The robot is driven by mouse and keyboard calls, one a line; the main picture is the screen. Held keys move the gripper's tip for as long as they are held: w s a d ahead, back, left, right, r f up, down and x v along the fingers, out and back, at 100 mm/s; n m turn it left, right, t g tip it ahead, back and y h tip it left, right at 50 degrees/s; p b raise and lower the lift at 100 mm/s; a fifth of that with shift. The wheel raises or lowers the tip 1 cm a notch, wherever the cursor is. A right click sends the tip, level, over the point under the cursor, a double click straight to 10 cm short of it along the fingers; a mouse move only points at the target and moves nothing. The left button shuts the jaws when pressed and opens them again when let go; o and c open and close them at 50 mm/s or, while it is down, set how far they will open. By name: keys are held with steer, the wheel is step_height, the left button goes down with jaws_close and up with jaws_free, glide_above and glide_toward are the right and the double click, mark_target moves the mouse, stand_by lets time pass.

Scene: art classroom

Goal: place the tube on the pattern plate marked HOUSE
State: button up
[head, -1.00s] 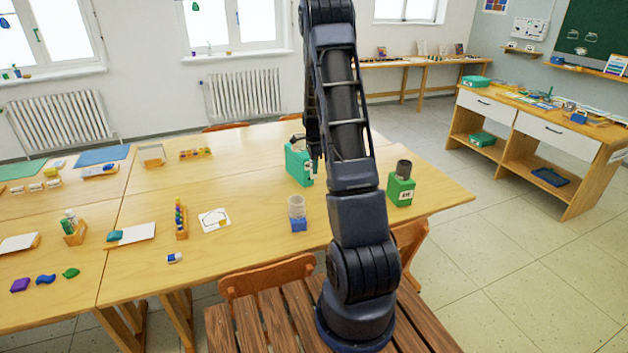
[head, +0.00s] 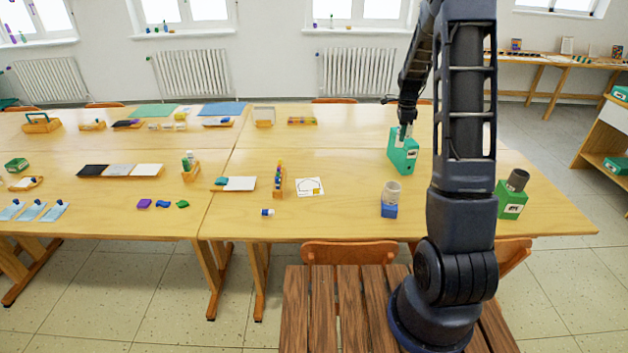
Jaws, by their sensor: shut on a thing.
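My gripper (head: 404,134) is at the upper part of a teal box (head: 402,158) on the table, small and far in the head view. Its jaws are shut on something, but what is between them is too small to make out. A white plate (head: 310,187) with a house-like outline lies flat near the table's middle; its lettering is not readable. A small white and blue piece (head: 267,212), perhaps a tube, lies left of and nearer than the plate. My gripper is right of the plate and farther back, well apart from it.
A blue block with a pale cylinder (head: 391,195) stands right of the plate. A green box with a dark cylinder (head: 512,197) stands near the right end. A rack of coloured pieces (head: 279,180) stands left of the plate. Bare tabletop (head: 340,215) lies in front.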

steer(key=w+a, duration=0.2)
steer(key=a, duration=1.5)
steer(key=n, duration=0.1)
glide_above(309, 187)
step_height(309, 187, down, 19)
steer(key=shift+w+f, duration=0.15)
steer(key=shift+f, duration=0.05)
steer(key=shift+f, duration=0.15)
steer(key=o, duration=1)
